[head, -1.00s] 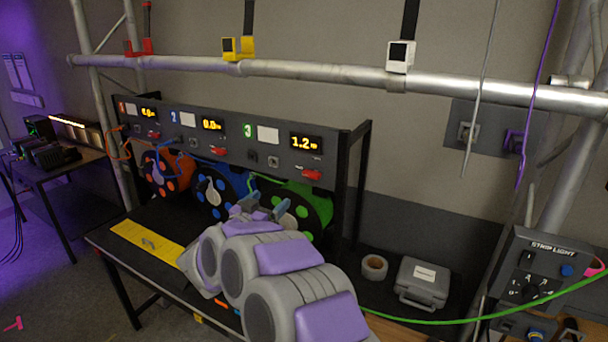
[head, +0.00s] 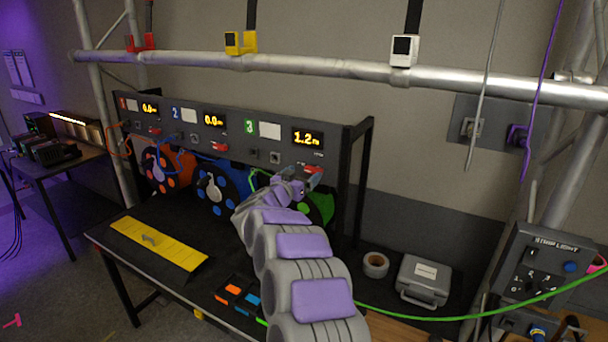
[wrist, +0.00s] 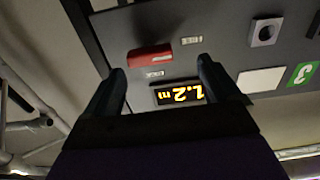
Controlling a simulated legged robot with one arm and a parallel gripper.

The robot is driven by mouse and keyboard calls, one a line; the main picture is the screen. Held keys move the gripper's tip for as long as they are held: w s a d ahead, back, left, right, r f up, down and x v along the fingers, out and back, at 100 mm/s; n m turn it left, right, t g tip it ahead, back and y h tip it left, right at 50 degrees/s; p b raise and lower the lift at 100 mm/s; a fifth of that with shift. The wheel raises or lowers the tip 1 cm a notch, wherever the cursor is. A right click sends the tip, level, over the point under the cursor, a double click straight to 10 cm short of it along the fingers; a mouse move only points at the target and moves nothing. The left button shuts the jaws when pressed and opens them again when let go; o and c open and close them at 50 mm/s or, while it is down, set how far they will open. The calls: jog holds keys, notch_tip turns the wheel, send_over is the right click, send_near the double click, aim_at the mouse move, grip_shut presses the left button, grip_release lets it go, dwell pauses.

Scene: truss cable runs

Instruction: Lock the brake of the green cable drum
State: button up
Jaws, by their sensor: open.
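The green cable drum (head: 322,208) sits under the panel section marked 3, mostly hidden behind my arm in the head view. The red brake lever (wrist: 151,58) of that section shows in the wrist view, lying across the picture beside the display (wrist: 180,94), which reads 1.2 m. My gripper (wrist: 160,75) is open, its two dark fingers apart on either side of the display, with the lever beyond and between them. In the head view my gripper (head: 308,172) is up at the panel by the red lever (head: 315,172). Contact cannot be told.
The blue drum (head: 213,188) and orange drum (head: 165,170) stand to the left with their own red levers. A yellow ramp (head: 158,243) lies on the table. A green cable (head: 450,317) runs right past a grey case (head: 423,280) and tape roll (head: 375,264).

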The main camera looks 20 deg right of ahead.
aim_at(312, 171)
jog(key=d, duration=0.2)
jog(key=w+d, duration=0.1)
jog(key=d, duration=0.2)
jog(key=shift+w+d+f, duration=0.2)
jog(key=shift+d, duration=0.05)
jog(key=a, duration=0.3)
jog(key=shift+a+r, duration=0.1)
jog(key=shift+r, duration=0.1)
jog(key=shift+c, duration=1.1)
jog(key=shift+d, duration=1)
jog(key=c, duration=0.4)
jog(key=shift+a+f, duration=0.1)
jog(key=shift+a, duration=0.15)
jog(key=c, duration=0.4)
